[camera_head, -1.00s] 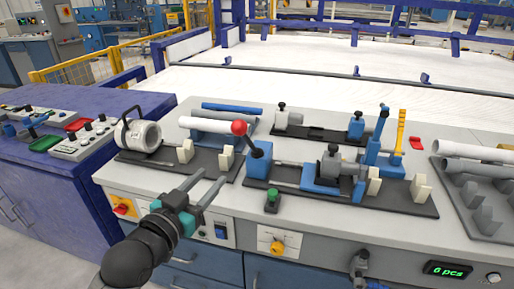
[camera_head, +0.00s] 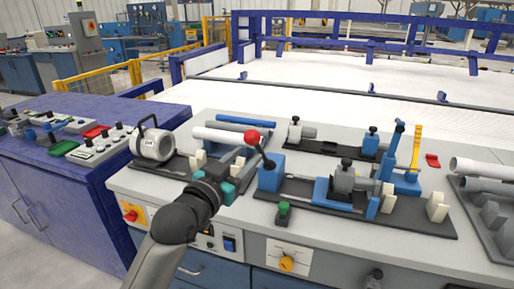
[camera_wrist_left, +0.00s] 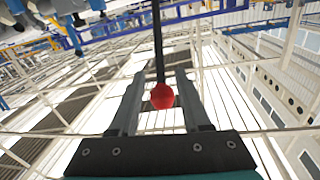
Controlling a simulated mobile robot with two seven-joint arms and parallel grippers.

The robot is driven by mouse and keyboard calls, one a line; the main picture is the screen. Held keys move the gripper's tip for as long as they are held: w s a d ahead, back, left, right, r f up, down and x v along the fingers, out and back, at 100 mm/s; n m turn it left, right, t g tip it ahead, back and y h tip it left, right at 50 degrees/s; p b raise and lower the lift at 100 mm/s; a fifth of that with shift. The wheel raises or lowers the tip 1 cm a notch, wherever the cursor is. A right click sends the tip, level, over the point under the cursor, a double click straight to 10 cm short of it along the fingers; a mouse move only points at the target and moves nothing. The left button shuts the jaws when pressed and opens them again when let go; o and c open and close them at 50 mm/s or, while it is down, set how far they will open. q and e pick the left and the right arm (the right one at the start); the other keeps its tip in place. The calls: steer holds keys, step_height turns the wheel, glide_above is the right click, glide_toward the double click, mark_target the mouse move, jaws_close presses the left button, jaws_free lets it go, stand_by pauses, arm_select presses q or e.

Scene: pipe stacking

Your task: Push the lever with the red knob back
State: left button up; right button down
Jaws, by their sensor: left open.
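The red knob (camera_head: 251,136) tops a short dark lever (camera_head: 263,154) that rises from a blue block (camera_head: 270,172) on the bench. My left gripper (camera_head: 243,160) is open and empty, just left of and below the knob. In the left wrist view, the red knob (camera_wrist_left: 162,96) shows between the two open fingers, with the dark lever (camera_wrist_left: 158,40) running up from it. I cannot tell whether a finger touches the knob. My right gripper is not in view.
A white-grey clamp ring (camera_head: 154,144) with a black handle stands to the left. A clamp fixture with a blue upright handle (camera_head: 397,140) stands to the right. A white pipe (camera_head: 218,136) and a blue pipe (camera_head: 246,121) lie behind.

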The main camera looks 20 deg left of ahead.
mark_target(257, 149)
arm_select(q)
steer(key=w, duration=0.3)
steer(key=w+d+b, duration=0.1)
steer(key=w, duration=0.1)
steer(key=shift+w, duration=0.2)
steer(key=shift+w+d, duration=0.1)
steer(key=shift+w, duration=0.3)
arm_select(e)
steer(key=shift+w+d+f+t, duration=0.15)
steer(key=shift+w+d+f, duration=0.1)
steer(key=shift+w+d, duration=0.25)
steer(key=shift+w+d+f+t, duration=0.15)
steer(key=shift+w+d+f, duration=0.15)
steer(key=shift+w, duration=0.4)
arm_select(q)
steer(key=shift+c, duration=0.3)
steer(key=c, duration=0.4)
jaws_close()
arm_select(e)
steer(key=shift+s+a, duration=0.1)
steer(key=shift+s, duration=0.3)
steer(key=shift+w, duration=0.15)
